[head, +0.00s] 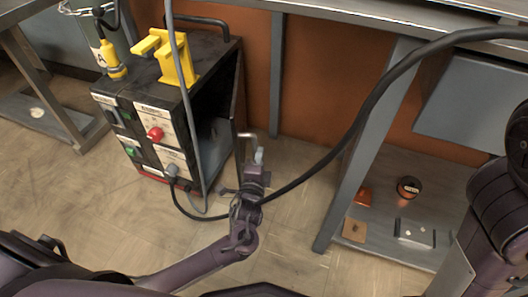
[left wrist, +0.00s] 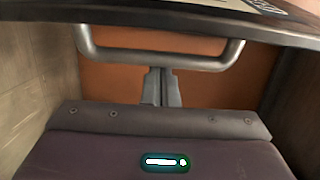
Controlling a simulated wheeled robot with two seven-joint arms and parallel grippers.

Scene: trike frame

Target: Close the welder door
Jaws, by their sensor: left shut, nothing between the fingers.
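The welder (head: 160,125) is a black box with a control panel, standing on the floor at the left in the head view. Its door (head: 239,100) stands open on the right side, seen nearly edge-on, and the dark interior shows. A grey bar handle (head: 248,136) sticks out from the door; it spans the upper left wrist view (left wrist: 160,62). My left gripper (head: 259,156) is shut and empty, right by the handle. In the left wrist view its fingertips (left wrist: 161,72) reach the handle's bar; I cannot tell whether they touch. My right gripper is out of view.
A grey hose hangs in front of the welder. A metal bench (head: 380,130) with a low shelf holding small items stands at the right.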

